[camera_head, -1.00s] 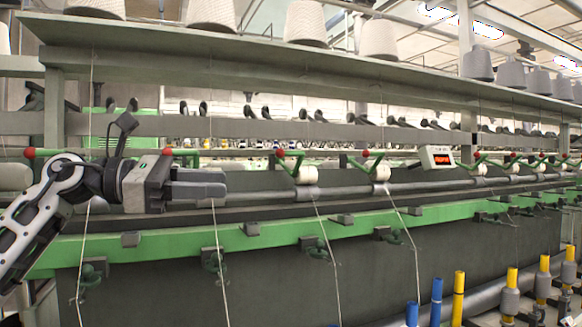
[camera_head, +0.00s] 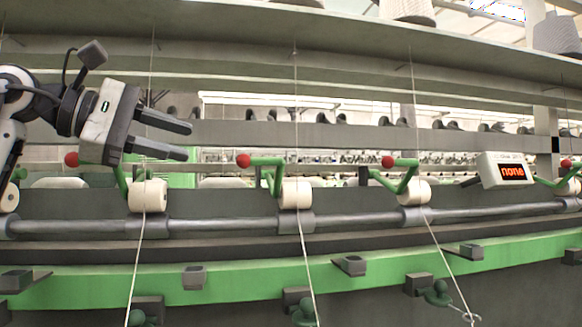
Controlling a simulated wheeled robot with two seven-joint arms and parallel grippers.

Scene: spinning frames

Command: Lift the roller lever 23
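Several green roller levers with red ball ends stand in a row along the machine; I cannot tell which is number 23. One lever (camera_head: 120,180) at the left is partly hidden by my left gripper (camera_head: 188,141), which is open and empty, with its two fingers pointing right. Its red knob (camera_head: 72,159) shows just left of the gripper body. A second lever (camera_head: 265,163) stands right of the fingertips, apart from them. A third lever (camera_head: 405,178) is farther right. White rollers (camera_head: 148,195) sit below the levers. My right gripper is not in view.
A grey bar (camera_head: 240,224) runs along under the rollers, above a green rail (camera_head: 240,284). White threads hang down past the rollers. A white display box (camera_head: 490,170) at the right reads "none". A long shelf (camera_head: 230,45) with spools crosses above.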

